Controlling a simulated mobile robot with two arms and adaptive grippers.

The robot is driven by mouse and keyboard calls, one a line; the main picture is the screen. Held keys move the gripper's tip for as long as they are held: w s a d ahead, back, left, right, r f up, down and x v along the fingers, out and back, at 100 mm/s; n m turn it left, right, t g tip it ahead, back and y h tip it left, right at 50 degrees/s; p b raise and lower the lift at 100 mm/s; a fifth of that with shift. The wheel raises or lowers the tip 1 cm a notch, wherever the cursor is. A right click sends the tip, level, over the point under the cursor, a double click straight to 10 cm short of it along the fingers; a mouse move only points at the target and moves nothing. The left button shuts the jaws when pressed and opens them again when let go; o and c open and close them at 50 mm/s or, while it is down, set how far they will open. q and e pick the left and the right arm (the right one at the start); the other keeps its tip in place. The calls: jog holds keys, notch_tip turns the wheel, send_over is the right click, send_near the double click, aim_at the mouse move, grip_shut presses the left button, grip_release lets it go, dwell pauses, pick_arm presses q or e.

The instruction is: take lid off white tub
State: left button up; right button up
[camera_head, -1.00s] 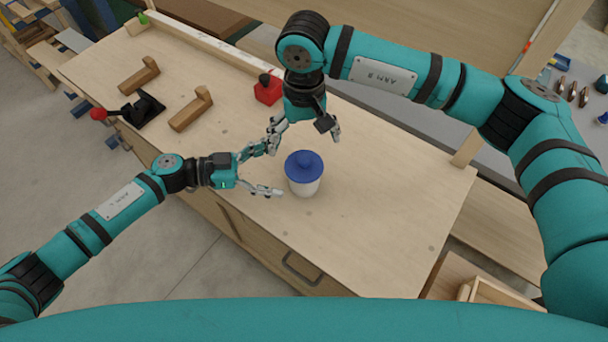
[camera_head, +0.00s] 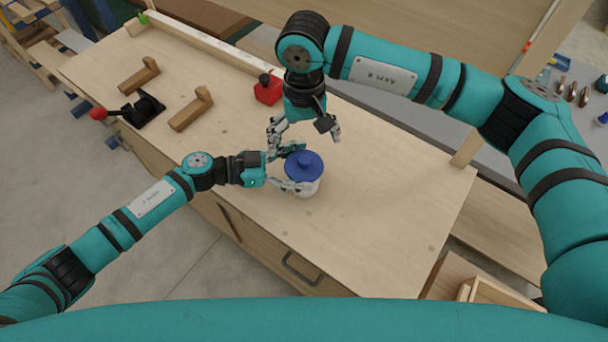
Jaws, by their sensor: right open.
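The white tub (camera_head: 307,188) stands upright on the wooden workbench, with the blue lid (camera_head: 304,164) and its round knob on top. My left gripper (camera_head: 293,168) comes in from the left with its fingers spread around the tub's left side, one finger at the near side and one toward the far side. Whether the fingers touch the tub I cannot tell. My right gripper (camera_head: 305,139) is open and empty, pointing down just behind the lid.
A red block-like item (camera_head: 267,91) sits at the bench's back. Two wooden L-shaped pieces (camera_head: 191,109) and a black clamp with a red knob (camera_head: 98,114) lie at the left. The bench (camera_head: 400,200) is clear to the right of the tub.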

pick_arm(q)
jog(key=c, duration=0.9)
jog(key=o, duration=1.6)
jog(key=shift+a, duration=0.1)
